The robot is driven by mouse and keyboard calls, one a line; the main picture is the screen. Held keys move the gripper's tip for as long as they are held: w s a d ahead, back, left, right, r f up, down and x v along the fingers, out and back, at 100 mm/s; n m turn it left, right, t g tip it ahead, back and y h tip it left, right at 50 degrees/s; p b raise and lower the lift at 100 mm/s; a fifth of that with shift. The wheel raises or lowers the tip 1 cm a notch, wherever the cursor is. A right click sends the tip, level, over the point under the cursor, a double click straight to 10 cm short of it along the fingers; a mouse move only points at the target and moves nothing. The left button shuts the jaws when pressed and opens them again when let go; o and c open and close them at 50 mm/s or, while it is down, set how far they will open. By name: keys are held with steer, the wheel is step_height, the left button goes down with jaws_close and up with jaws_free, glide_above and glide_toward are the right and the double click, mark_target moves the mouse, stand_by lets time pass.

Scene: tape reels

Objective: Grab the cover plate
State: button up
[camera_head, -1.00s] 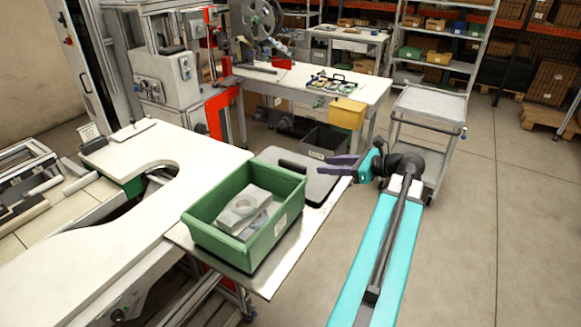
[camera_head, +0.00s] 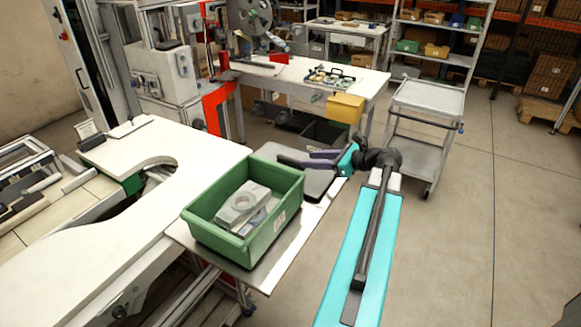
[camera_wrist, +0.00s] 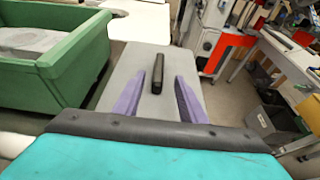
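The cover plate looks to be the flat grey plate (camera_head: 318,184) lying on the metal shelf behind the green bin. Its black bar handle (camera_wrist: 157,75) stands out in the wrist view, on the plate's grey face (camera_wrist: 135,75). My gripper (camera_head: 297,159) hangs over the plate and hides its handle in the head view. In the wrist view my gripper (camera_wrist: 169,70) has its two purple fingers spread, with the handle showing between and beyond them. Nothing is held. The gap between fingers and handle is hard to judge.
The green bin (camera_head: 262,242) with grey metal parts (camera_head: 243,205) stands just left of the plate; its wall (camera_wrist: 75,60) is close in the wrist view. A white table (camera_head: 215,155) lies farther left. A grey cart (camera_head: 430,97) stands behind right.

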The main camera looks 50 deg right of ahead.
mark_target(291, 159)
steer(key=shift+p+x, duration=0.35)
steer(key=shift+x, duration=1.7)
steer(key=shift+w+a+p, duration=0.15)
steer(key=shift+w+p, duration=0.15)
steer(key=shift+w, duration=0.15)
steer(key=shift+p+x, duration=0.8)
steer(key=shift+x, duration=1.35)
steer(key=shift+s, duration=0.1)
jaws_close()
